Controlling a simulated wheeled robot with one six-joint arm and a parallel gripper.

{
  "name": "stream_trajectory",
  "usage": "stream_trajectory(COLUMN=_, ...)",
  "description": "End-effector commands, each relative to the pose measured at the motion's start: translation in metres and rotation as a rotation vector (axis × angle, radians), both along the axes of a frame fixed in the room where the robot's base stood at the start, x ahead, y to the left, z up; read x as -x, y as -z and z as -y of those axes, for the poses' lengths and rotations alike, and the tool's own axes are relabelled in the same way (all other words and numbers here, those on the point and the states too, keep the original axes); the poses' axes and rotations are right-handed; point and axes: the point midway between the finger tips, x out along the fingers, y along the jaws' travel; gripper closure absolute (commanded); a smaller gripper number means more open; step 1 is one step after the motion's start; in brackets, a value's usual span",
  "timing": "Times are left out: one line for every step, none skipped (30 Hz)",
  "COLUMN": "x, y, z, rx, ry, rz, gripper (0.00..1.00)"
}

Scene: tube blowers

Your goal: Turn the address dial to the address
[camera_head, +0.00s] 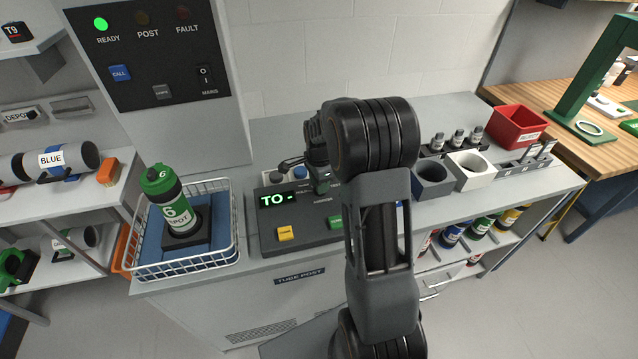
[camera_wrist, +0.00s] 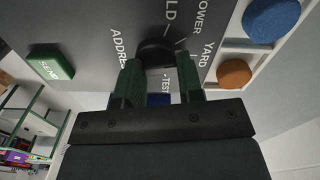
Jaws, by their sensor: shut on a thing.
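The dark control console (camera_head: 265,240) stands on the counter, and its display (camera_head: 284,199) reads "TO -". The address dial is a black knob (camera_wrist: 157,52) on the panel in the wrist view, with printed words around it, among them "TEST", "YARD" and "TOWER". My gripper (camera_wrist: 157,72) has its green fingers on either side of the knob and is shut on it. In the head view my gripper (camera_head: 320,178) is over the back right of the console, and the dial is hidden behind it. I cannot tell which word the dial points at.
A green tube carrier (camera_head: 173,205) marked "6" and "DEPOT" stands in a wire basket (camera_head: 185,268) left of the console. A yellow button (camera_head: 286,233) and a green button (camera_wrist: 57,62) are on the console. Cup holders (camera_head: 432,178) and a red bin (camera_head: 517,124) are at right.

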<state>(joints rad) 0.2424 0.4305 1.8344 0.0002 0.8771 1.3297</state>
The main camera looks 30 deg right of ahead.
Motion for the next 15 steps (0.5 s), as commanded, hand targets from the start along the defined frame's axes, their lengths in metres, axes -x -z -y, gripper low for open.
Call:
stream_trajectory(x=-0.0004, y=-0.0002, z=0.0006, rx=0.001, ry=0.029, rz=0.002, gripper=0.89)
stream_trajectory(x=-0.0004, y=-0.0003, z=0.0007, rx=0.001, ry=0.046, rz=0.002, gripper=0.89)
stream_trajectory(x=-0.0004, y=-0.0003, z=0.0008, rx=0.001, ry=0.068, rz=0.002, gripper=0.89)
stream_trajectory(x=-0.0004, y=-0.0004, z=0.0008, rx=0.001, ry=0.083, rz=0.002, gripper=0.89)
stream_trajectory(x=-0.0004, y=-0.0004, z=0.0009, rx=0.001, ry=0.098, rz=0.002, gripper=0.89)
stream_trajectory(x=-0.0003, y=-0.0005, z=0.0010, rx=0.001, ry=0.114, rz=0.002, gripper=0.89)
stream_trajectory(x=-0.0003, y=-0.0005, z=0.0011, rx=0.001, ry=0.126, rz=0.002, gripper=0.89)
stream_trajectory(x=-0.0003, y=-0.0006, z=0.0011, rx=0.001, ry=0.136, rz=0.002, gripper=0.89)
stream_trajectory(x=-0.0003, y=-0.0006, z=0.0012, rx=0.001, ry=0.149, rz=0.002, gripper=0.89)
stream_trajectory(x=-0.0003, y=-0.0006, z=0.0012, rx=0.001, ry=0.158, rz=0.002, gripper=0.89)
stream_trajectory(x=-0.0003, y=-0.0007, z=0.0013, rx=0.001, ry=0.165, rz=0.002, gripper=0.89)
stream_trajectory(x=-0.0003, y=-0.0007, z=0.0013, rx=0.001, ry=0.173, rz=0.002, gripper=0.89)
stream_trajectory(x=-0.0003, y=-0.0008, z=0.0013, rx=0.001, ry=0.179, rz=0.002, gripper=0.89)
stream_trajectory(x=-0.0003, y=-0.0008, z=0.0014, rx=0.001, ry=0.184, rz=0.002, gripper=0.89)
stream_trajectory(x=-0.0003, y=-0.0008, z=0.0014, rx=0.001, ry=0.190, rz=0.002, gripper=0.89)
